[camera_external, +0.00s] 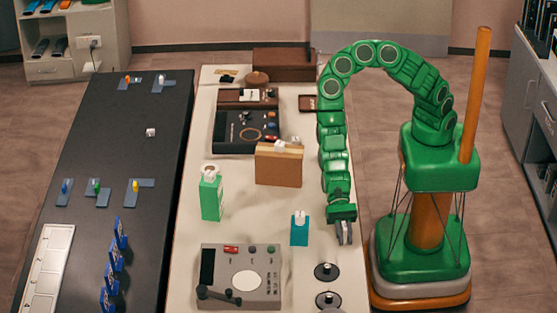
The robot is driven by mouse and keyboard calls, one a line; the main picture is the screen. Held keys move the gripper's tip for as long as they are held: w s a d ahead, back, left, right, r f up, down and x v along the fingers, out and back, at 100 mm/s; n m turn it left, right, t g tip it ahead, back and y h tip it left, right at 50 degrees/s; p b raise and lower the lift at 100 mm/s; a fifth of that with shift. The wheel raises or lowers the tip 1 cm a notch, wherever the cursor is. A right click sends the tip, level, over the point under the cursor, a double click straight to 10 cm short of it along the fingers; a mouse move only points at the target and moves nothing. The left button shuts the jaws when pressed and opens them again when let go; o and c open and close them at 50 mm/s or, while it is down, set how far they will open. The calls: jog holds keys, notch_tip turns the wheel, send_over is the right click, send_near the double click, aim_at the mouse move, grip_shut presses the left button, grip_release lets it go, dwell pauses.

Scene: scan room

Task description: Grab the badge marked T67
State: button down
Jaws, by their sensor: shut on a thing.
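I cannot make out a T67 marking anywhere in the external view. Several upright blue plates (116,257) with white marks stand in a row on the dark table, and their writing is too small to read. My gripper (344,238) hangs fingers-down at the right edge of the light table, right of a small teal box (299,231). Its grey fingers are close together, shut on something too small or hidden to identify.
A green carton (211,195), a brown box (279,167) and a grey device with a lever (240,283) stand on the light table (185,240). Two black discs (326,271) lie near its right edge. The dark table (115,150) holds small L-shaped pieces and a white tray (30,285).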

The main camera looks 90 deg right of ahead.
aim_at(346, 229)
jog(key=shift+r, duration=4.95)
